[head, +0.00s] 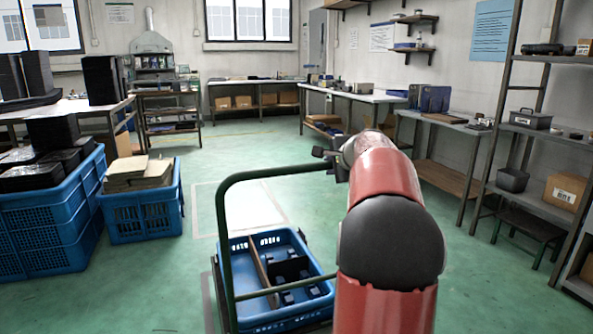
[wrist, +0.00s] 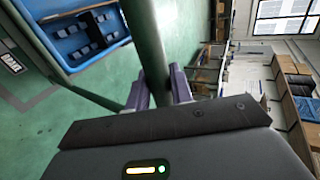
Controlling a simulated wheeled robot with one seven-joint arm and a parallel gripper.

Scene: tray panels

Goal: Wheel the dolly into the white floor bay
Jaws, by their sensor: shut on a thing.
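The dolly has a dark green tubular handle (head: 222,240) and carries a blue crate (head: 308,316) with a brown divider and dark parts inside. My gripper (head: 338,162) is shut on the handle's top bar at its right end. In the wrist view the purple-grey fingers (wrist: 160,92) close around the green bar (wrist: 148,45), and the crate (wrist: 62,52) shows at upper left. The white floor bay (head: 195,210) is a pale outlined patch on the floor just beyond the dolly, partly behind the handle. The dolly's base and wheels are mostly hidden.
Stacked blue crates (head: 50,232) and a blue crate of cardboard (head: 145,215) stand left of the bay. Benches (head: 445,122) and a metal shelf rack (head: 545,140) line the right side. Green floor (head: 245,145) is open beyond the bay.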

